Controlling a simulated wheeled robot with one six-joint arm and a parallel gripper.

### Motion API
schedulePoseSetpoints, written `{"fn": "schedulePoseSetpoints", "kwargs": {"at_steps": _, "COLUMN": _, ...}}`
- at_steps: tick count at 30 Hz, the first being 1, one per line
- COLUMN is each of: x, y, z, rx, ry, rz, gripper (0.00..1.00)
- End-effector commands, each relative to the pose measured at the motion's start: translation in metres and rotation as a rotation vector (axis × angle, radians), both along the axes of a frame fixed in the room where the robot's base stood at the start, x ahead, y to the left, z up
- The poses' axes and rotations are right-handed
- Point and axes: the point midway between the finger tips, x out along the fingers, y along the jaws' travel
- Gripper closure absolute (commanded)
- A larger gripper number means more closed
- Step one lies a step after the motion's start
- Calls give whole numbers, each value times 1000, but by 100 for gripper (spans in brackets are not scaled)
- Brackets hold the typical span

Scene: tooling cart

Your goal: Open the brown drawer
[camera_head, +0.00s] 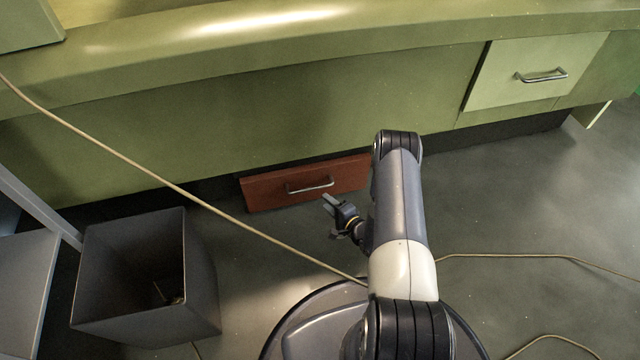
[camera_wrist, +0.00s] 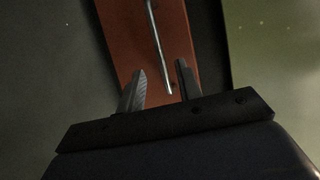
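The brown drawer (camera_head: 270,190) is a low reddish-brown front under the green cabinet, near the floor. Its metal bar handle (camera_head: 310,187) runs across the middle of the front. My gripper (camera_head: 329,203) is in front of the handle, near its right end. In the wrist view the drawer front (camera_wrist: 135,50) fills the middle. The handle (camera_wrist: 157,45) ends near the space between the two fingers of my gripper (camera_wrist: 160,83). The fingers are apart with nothing clearly held between them. My arm hides the area right of the drawer front.
A dark open bin (camera_head: 150,270) stands on the floor at the left, beside a grey cabinet (camera_head: 25,285). A thin cable (camera_head: 150,172) crosses the scene. A light green drawer (camera_head: 530,75) with a handle is at upper right.

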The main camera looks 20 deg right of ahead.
Motion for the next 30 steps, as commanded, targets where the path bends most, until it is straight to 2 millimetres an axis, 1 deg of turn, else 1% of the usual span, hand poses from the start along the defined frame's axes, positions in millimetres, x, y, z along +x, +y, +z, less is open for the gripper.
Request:
{"fn": "schedulePoseSetpoints", "kwargs": {"at_steps": 2, "x": -2, "y": 1, "z": -4, "rx": 18, "ry": -3, "rz": 0, "gripper": 66}}
{"fn": "schedulePoseSetpoints", "kwargs": {"at_steps": 5, "x": 4, "y": 5, "z": -7, "rx": 25, "ry": -4, "rz": 3, "gripper": 66}}
{"fn": "schedulePoseSetpoints", "kwargs": {"at_steps": 8, "x": 17, "y": 10, "z": -10, "rx": 22, "ry": -7, "rz": 5, "gripper": 66}}
{"fn": "schedulePoseSetpoints", "kwargs": {"at_steps": 15, "x": 59, "y": 28, "z": -20, "rx": 20, "ry": -7, "rz": 4, "gripper": 66}}
{"fn": "schedulePoseSetpoints", "kwargs": {"at_steps": 21, "x": 85, "y": 39, "z": -24, "rx": 21, "ry": -5, "rz": 2, "gripper": 66}}
{"fn": "schedulePoseSetpoints", "kwargs": {"at_steps": 25, "x": 93, "y": 42, "z": -24, "rx": 21, "ry": -3, "rz": 1, "gripper": 66}}
{"fn": "schedulePoseSetpoints", "kwargs": {"at_steps": 30, "x": 95, "y": 42, "z": -24, "rx": 21, "ry": -3, "rz": 1, "gripper": 66}}
